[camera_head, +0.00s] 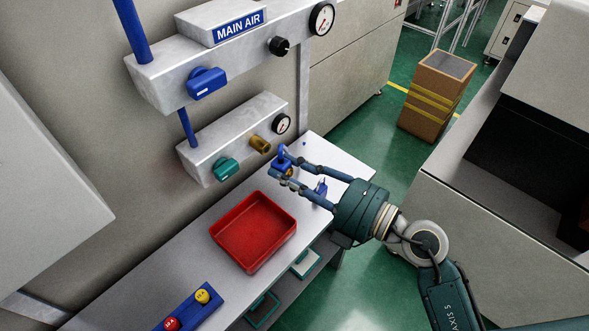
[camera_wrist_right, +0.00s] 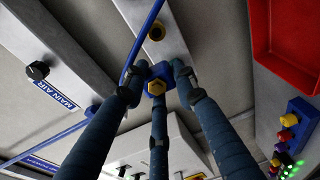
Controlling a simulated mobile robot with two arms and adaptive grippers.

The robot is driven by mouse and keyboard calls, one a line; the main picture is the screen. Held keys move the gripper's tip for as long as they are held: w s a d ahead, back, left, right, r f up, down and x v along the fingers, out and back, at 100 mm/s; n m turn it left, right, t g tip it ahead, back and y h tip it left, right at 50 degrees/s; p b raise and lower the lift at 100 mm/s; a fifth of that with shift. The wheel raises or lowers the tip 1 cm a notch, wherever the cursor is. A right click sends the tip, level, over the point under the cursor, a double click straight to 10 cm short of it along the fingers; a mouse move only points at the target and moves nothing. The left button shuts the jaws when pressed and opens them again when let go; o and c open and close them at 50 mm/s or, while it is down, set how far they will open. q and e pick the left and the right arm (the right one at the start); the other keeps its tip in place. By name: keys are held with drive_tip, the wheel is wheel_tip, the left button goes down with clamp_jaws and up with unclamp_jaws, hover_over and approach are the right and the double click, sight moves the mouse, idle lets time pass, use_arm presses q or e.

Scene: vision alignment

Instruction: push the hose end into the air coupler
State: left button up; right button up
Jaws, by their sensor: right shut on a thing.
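The air coupler (camera_head: 260,144) is a brass fitting on the front of the lower grey manifold; it shows in the wrist view as a brass ring with a dark bore (camera_wrist_right: 156,32). My right gripper (camera_head: 283,168) is shut on the blue hose end, whose brass hex part (camera_wrist_right: 156,87) shows between the fingers in the wrist view. The blue hose (camera_wrist_right: 143,45) runs past the coupler there. In the head view the hose end is just below and right of the coupler, apart from it. The fingers partly hide it. My left gripper is in neither view.
A red tray (camera_head: 216,232) lies on the white table (camera_head: 160,262). A blue box with red and yellow buttons (camera_head: 187,309) is at its near end. A teal valve handle (camera_head: 224,170) and a gauge (camera_head: 281,124) flank the coupler. The MAIN AIR manifold (camera_head: 160,80) overhangs above.

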sight(267, 151)
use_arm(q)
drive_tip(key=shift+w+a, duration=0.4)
use_arm(e)
drive_tip(key=d+f+t, duration=0.1)
drive_tip(key=w+d+f+m+t+h, duration=0.1)
drive_tip(key=shift+w+d+f+m, duration=0.2)
drive_tip(key=shift+d+m, duration=0.1)
drive_tip(key=shift+d, duration=0.1)
drive_tip(key=shift+a, duration=0.15)
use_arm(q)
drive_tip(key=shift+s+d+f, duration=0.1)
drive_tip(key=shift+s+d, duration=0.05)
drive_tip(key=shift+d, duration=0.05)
use_arm(e)
drive_tip(key=shift+x, duration=2.85)
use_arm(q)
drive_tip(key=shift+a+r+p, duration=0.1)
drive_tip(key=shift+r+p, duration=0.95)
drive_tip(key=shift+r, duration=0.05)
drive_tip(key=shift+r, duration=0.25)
use_arm(e)
drive_tip(key=shift+w+a, duration=0.25)
drive_tip(key=shift+w, duration=0.05)
drive_tip(key=o, duration=1.1)
drive_tip(key=shift+o, duration=0.2)
